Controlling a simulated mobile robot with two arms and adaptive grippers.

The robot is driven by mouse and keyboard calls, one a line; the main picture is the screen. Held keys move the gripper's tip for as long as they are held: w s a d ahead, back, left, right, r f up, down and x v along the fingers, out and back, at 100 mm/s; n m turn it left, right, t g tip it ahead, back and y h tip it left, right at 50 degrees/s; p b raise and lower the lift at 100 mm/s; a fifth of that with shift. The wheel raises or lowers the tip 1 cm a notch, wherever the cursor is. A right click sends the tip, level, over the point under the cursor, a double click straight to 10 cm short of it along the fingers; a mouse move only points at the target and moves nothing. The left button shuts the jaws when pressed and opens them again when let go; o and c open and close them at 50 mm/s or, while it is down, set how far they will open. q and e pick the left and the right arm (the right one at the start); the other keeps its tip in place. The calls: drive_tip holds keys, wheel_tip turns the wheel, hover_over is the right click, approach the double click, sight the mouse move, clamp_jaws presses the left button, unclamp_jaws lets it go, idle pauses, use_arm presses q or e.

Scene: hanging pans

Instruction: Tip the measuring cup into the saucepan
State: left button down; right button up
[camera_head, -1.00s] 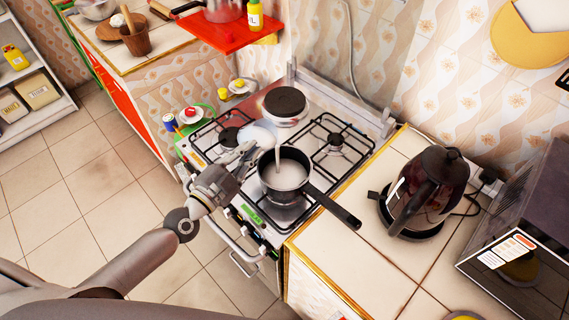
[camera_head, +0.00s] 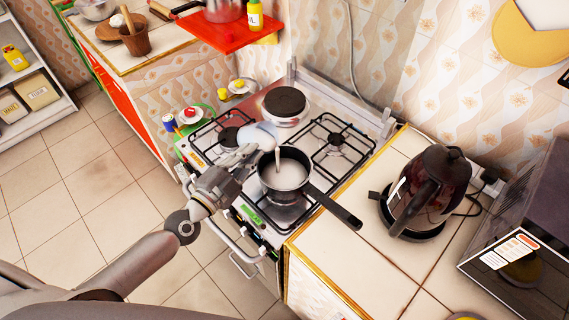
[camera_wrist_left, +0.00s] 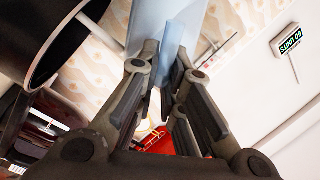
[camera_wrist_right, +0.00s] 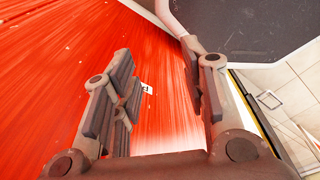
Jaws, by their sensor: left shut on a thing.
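The pale blue measuring cup (camera_head: 262,134) is tilted over the left rim of the dark saucepan (camera_head: 297,188). A thin whitish stream (camera_head: 277,158) runs from the cup down into the pan, where pale liquid (camera_head: 285,175) covers the bottom. The saucepan sits on a front burner of the stove. My left gripper (camera_head: 240,154) is shut on the cup at the cup's left side. In the left wrist view the fingers clasp a pale blue part of the cup (camera_wrist_left: 165,45), and the dark pan (camera_wrist_left: 60,40) is at upper left. My right gripper (camera_wrist_right: 160,85) is open and empty.
The pan's handle (camera_head: 335,208) points right over the counter edge. A dark kettle (camera_head: 430,190) stands on the right counter, beside a microwave (camera_head: 525,235). A red shelf (camera_head: 230,32) holds a yellow bottle (camera_head: 255,15). In the right wrist view a red surface (camera_wrist_right: 60,60) lies behind the fingers.

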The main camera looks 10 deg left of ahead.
use_arm(q)
drive_tip(key=shift+d+f+m+b, duration=0.2)
drive_tip(key=shift+f+m+b, duration=0.3)
drive_tip(key=shift+m, duration=0.2)
idle(0.4)
drive_tip(key=shift+s+d+r+m, duration=0.15)
drive_tip(key=shift+d+r+m, duration=0.05)
drive_tip(key=shift+m, duration=0.7)
idle(0.3)
drive_tip(key=shift+s+d+r+m+p, duration=0.1)
drive_tip(key=shift+s+d+m+p, duration=0.1)
drive_tip(key=shift+d+m+p, duration=0.45)
drive_tip(key=shift+s+d+r+m+p, duration=0.15)
drive_tip(key=shift+d+m+p, duration=0.15)
drive_tip(key=shift+p, duration=0.6)
drive_tip(key=shift+s+d+m+p, duration=0.1)
drive_tip(key=shift+d+m+p, duration=0.15)
drive_tip(key=shift+m+p, duration=0.55)
